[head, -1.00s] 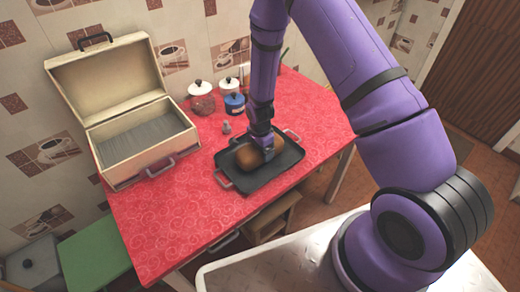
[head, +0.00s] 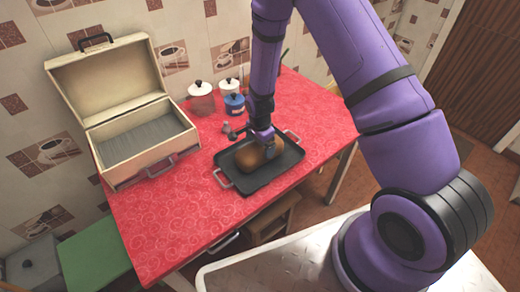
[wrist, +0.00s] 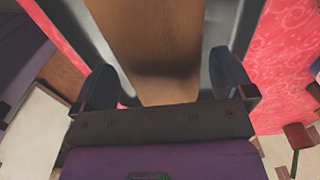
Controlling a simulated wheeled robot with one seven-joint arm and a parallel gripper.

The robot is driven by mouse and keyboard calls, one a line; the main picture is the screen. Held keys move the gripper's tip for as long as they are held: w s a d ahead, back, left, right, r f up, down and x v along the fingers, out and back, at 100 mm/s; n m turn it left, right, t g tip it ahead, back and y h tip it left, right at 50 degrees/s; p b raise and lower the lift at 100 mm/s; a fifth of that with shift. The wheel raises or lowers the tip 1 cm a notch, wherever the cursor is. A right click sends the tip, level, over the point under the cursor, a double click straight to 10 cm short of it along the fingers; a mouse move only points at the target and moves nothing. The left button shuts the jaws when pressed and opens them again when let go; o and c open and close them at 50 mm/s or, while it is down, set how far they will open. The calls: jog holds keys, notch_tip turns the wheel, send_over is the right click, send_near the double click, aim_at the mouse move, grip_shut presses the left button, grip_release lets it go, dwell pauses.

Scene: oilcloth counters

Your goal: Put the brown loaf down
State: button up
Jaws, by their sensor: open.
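The brown loaf (head: 252,154) lies in a dark tray with two handles (head: 246,184) on the red counter. In the wrist view the loaf (wrist: 160,50) fills the middle of the picture, its near end between the fingers. My gripper (head: 265,140) is just over the loaf's right end in the head view. In the wrist view my gripper (wrist: 172,90) is open, with a finger on each side of the loaf and a visible gap on both sides. The loaf's right end is partly hidden behind my gripper in the head view.
An open cream case (head: 145,135) stands on the left of the red counter (head: 180,215). Several lidded pots, including a blue one (head: 235,104), stand behind the tray. The counter's front left is clear.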

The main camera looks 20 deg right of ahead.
notch_tip(320, 180, up, 9)
jog(key=shift+r, duration=0.2)
jog(key=s+d+r+n+t, duration=0.1)
jog(key=s+d+r+n, duration=0.2)
jog(key=r, duration=1)
jog(key=s+d+r+n+t, duration=0.15)
jog(key=s+r+n, duration=0.35)
jog(key=r, duration=0.9)
jog(key=s+d+r+n+t, duration=0.1)
jog(key=s+r+n, duration=0.1)
jog(key=s, duration=0.5)
jog(key=s+d+r+n, duration=0.1)
jog(key=s+r+n, duration=0.1)
jog(key=s+r, duration=0.3)
jog(key=s+r+n+t, duration=0.1)
jog(key=s+r, duration=0.3)
jog(key=s, duration=0.5)
jog(key=shift+s+d+r+n+t, duration=0.25)
jog(key=shift+d+n+t, duration=0.15)
jog(key=shift+n, duration=0.3)
jog(key=shift+w, duration=0.1)
